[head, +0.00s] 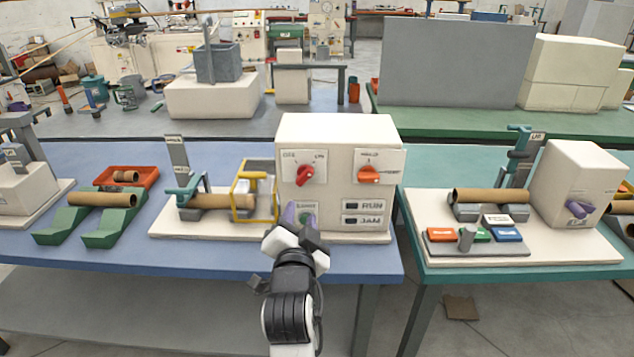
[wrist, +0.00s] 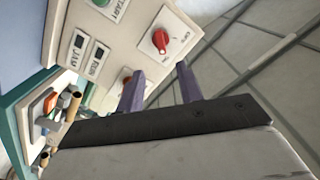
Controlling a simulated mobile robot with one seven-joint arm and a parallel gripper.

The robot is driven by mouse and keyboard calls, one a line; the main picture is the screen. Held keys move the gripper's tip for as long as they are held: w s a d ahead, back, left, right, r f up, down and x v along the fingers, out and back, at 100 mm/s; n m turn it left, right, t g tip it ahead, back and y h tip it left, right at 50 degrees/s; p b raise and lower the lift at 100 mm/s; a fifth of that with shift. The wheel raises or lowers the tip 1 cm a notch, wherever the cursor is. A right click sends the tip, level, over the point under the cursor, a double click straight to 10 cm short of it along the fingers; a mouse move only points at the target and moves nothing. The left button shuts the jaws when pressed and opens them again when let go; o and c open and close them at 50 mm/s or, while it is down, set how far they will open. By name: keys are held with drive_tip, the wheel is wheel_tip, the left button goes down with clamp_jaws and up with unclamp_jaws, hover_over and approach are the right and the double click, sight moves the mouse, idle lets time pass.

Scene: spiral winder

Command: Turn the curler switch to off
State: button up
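A cream control box (head: 337,140) stands on the blue table. Its left plate has a red knob (head: 305,174) with a label at each upper corner; the left one seems to read OFF. The handle looks tilted, its upper end toward the right label. This knob also shows in the wrist view (wrist: 160,40). A second, orange-red knob (head: 368,174) is on the right plate. The small labels do not clearly show which is the curler switch. My gripper (head: 298,212) is open and empty, in front of the box below the left knob. Its purple fingers (wrist: 160,72) are apart, touching neither knob.
The green start button (head: 307,218) is behind my fingers, partly hidden. RUN (head: 374,205) and JAM (head: 372,219) plates are at lower right on the box. A yellow guard frame (head: 240,192) and a cardboard tube (head: 222,201) stand close on the left. Space in front is clear.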

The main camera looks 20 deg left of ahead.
sight(305, 179)
drive_tip(key=p+x, duration=0.1)
drive_tip(key=x, duration=1.2)
clamp_jaws()
